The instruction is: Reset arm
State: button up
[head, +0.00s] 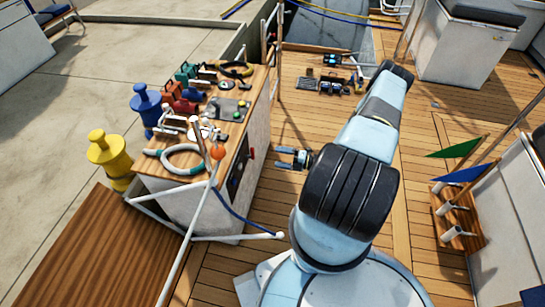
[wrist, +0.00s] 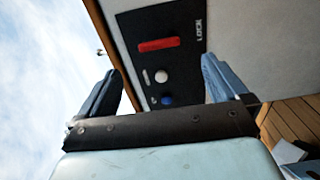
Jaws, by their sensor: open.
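My gripper (head: 283,158) is open and empty in the head view, beside the front face of the wooden-topped console (head: 253,120). In the wrist view my gripper (wrist: 158,78) shows its two dark blue fingers spread apart. Between and beyond them is a black panel (wrist: 190,50) on the console's pale face, with a red bar (wrist: 158,44), a white knob (wrist: 162,76) and a blue knob (wrist: 167,99). The fingers appear clear of the panel, though the exact gap cannot be told. My arm covers part of the deck in the head view.
A teal-and-white ring (head: 183,159), an orange ball (head: 217,152) and several tools lie on or by the console top. White rails (head: 187,233) run at its near corner. A rack with green and blue flags (head: 458,217) stands right. Open deck (head: 300,100) lies beyond my gripper.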

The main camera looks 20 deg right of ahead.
jog(key=shift+s+d, duration=0.25)
jog(key=shift+d, duration=0.1)
dwell(0.3)
jog(key=w+r+n+g, duration=0.2)
jog(key=r+n+g, duration=0.2)
jog(key=r+n, duration=0.45)
jog(key=w+r+n+g, duration=0.2)
jog(key=r+n+g, duration=0.25)
jog(key=r, duration=0.75)
jog(key=s+a+r+n+g+h, duration=0.1)
jog(key=a+r+n+g+h, duration=0.15)
jog(key=r+n, duration=0.55)
jog(key=s+a+r+n+g+h, duration=0.1)
jog(key=s+a+r+n+h, duration=0.2)
jog(key=r, duration=1)
jog(key=s+a+r+n+t+h, duration=0.1)
jog(key=s+a+r+n+h, duration=0.1)
jog(key=s+r+n, duration=0.3)
jog(key=s+a+r+n+h, duration=0.1)
jog(key=r+n+h, duration=0.1)
jog(key=r, duration=0.5)
jog(key=s+a+r+n+t+h, duration=0.1)
jog(key=s+a+r+n+h, duration=0.1)
jog(key=s+r+n, duration=0.3)
jog(key=s+r+n+t+h, duration=0.3)
jog(key=s+r+n+t, duration=0.2)
jog(key=s, duration=0.7)
jog(key=shift+s+a+r+n, duration=0.2)
jog(key=shift+a+r+n, duration=0.25)
jog(key=shift+r+n, duration=1.35)
